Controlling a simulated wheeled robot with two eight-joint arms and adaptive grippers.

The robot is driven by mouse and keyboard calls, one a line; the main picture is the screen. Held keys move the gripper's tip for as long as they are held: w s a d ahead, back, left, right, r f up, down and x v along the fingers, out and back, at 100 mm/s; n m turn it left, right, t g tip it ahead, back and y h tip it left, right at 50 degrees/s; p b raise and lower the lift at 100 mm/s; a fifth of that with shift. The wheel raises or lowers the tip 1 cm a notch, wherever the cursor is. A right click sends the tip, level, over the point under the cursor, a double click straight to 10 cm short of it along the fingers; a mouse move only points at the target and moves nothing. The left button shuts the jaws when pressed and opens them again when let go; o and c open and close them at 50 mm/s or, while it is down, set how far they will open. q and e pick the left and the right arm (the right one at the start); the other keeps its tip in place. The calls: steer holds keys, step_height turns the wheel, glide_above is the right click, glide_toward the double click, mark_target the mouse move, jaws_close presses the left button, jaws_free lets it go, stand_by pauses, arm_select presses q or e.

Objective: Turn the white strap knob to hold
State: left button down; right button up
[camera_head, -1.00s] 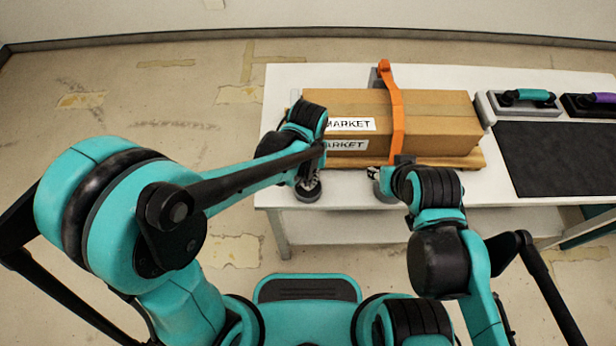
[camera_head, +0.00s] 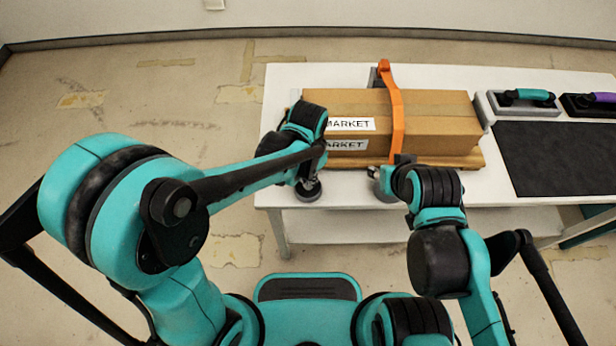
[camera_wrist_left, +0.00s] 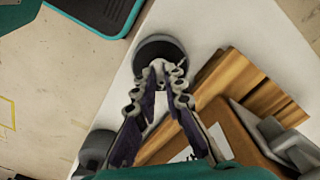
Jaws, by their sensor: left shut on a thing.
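The white knob (camera_wrist_left: 160,68) sits on a dark round base (camera_wrist_left: 158,50) near the table's front edge, left of the orange strap. In the head view this base (camera_head: 308,192) shows below my left gripper (camera_head: 309,179). In the left wrist view my left gripper (camera_wrist_left: 164,72) is shut on the white knob, its fingertips on either side. The fingers cover much of the knob, and I cannot read any marking. My right gripper (camera_head: 385,172) is by a grey round base (camera_head: 384,190) in front of the box; its fingers are mostly hidden.
A cardboard box (camera_head: 450,120) marked MARKET lies on a wooden board (camera_head: 470,162) under the orange strap (camera_head: 398,115). A black mat (camera_head: 560,160) and handled blocks in teal (camera_head: 527,96) and purple (camera_head: 603,98) are at the right. The white table (camera_head: 500,190) is clear at front right.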

stand_by(0.4)
arm_select(q)
steer(key=c, duration=1.6)
jaws_free()
steer(key=shift+r, duration=0.1)
step_height(320, 180, up, 12)
steer(key=s+a+n+t, duration=0.2)
steer(key=a+n+t, duration=0.1)
steer(key=a, duration=0.6)
steer(key=s+a+n+t, duration=0.3)
steer(key=a+n, duration=0.3)
steer(key=a, duration=0.3)
steer(key=shift+r+t, duration=0.2)
steer(key=shift+t, duration=0.4)
